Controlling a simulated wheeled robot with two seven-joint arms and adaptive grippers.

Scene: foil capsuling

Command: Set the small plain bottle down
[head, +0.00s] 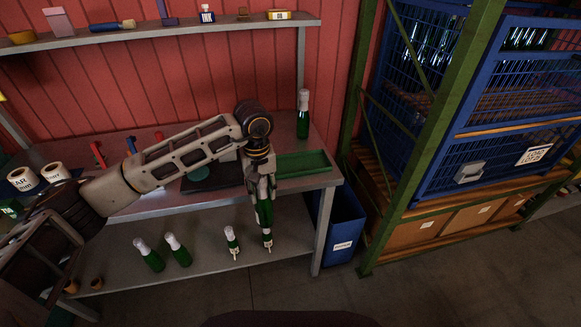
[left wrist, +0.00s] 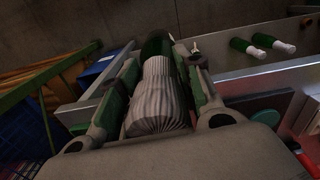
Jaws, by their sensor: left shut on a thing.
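My left gripper (head: 263,203) points down in front of the bench, shut on a small green bottle (head: 266,214). In the left wrist view the bottle (left wrist: 160,92) shows a pale pleated top between the fingers, with green glass beyond. Its lower part is near the lower shelf (head: 200,272); I cannot tell whether it touches. Another small green bottle (head: 232,240) with pale parts stands close to its left. My right gripper is not in view.
Two green bottles with white tops (head: 149,256) (head: 178,250) stand further left on the lower shelf. A blue bin (head: 344,228) is right of the bench. A green tray (head: 303,164) and a bottle (head: 303,116) are on the upper surface.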

